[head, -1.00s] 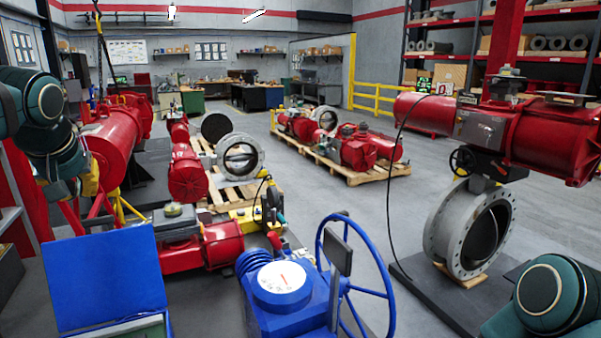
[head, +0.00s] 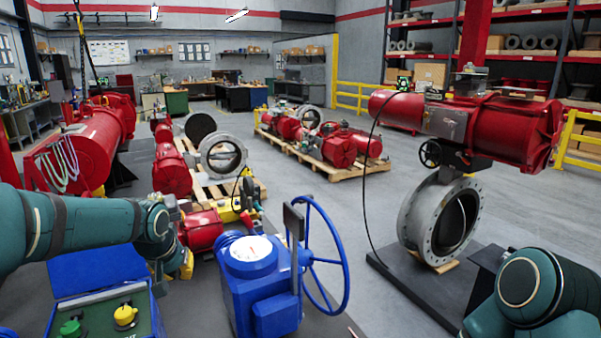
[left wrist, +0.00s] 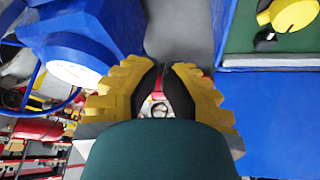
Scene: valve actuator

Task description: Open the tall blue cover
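A tall blue cover (head: 98,270) stands raised at the back of a blue box with a green panel (head: 90,320) at the lower left of the head view. A blue surface of the box or cover (left wrist: 280,115) fills the right of the left wrist view; I cannot tell which part. My left gripper (head: 182,265) hangs just right of the cover; its yellow fingers also show in the left wrist view (left wrist: 162,88), with a narrow empty gap between them. My right gripper is out of view.
A blue actuator (head: 255,285) with a handwheel (head: 338,265) stands right of the box. A yellow knob (head: 125,315) and a green knob (head: 70,328) sit on the green panel. Red actuators (head: 203,230) lie behind. Clear floor (head: 335,205) shows beyond the handwheel.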

